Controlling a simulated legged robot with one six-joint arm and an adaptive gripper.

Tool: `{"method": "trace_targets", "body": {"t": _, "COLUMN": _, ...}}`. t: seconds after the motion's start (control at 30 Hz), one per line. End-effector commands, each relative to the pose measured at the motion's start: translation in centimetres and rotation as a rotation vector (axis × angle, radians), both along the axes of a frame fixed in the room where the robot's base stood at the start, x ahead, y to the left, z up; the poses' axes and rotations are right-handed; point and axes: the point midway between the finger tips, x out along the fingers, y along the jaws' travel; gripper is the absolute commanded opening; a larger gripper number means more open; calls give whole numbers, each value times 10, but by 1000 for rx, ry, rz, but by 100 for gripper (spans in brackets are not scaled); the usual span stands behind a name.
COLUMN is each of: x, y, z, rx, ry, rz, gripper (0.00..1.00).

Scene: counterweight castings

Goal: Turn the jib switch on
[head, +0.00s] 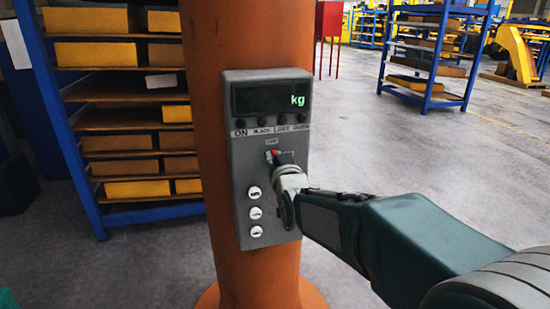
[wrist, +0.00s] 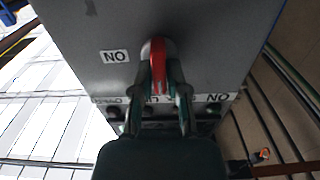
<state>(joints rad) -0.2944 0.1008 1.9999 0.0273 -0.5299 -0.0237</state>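The jib switch is a red lever (wrist: 157,66) on the grey control box (head: 240,175). In the head view only a little red (head: 274,153) shows past my gripper (head: 279,172). In the wrist view the lever stands between the two fingertips of my gripper (wrist: 158,88). The fingers are drawn in close on both sides of it and look shut on it. The display (head: 272,97) shows green "kg".
The box is fixed to a thick orange column (head: 215,40). White knobs (head: 255,213) line the box's lower left. A blue rack with yellow castings (head: 95,55) stands close behind on the left. Another blue rack (head: 425,60) is farther right. The floor between is clear.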

Motion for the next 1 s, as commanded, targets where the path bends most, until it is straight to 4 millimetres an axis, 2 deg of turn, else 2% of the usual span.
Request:
{"method": "trace_targets", "body": {"t": 0.33, "x": 0, "y": 0, "z": 0, "rx": 7, "ry": 2, "rz": 1, "gripper": 0}}
{"method": "trace_targets", "body": {"t": 0.57, "x": 0, "y": -1, "z": 0, "rx": 78, "ry": 21, "rz": 0, "gripper": 0}}
{"method": "trace_targets", "body": {"t": 1.0, "x": 1, "y": -5, "z": -1, "rx": 429, "ry": 123, "rz": 0, "gripper": 0}}
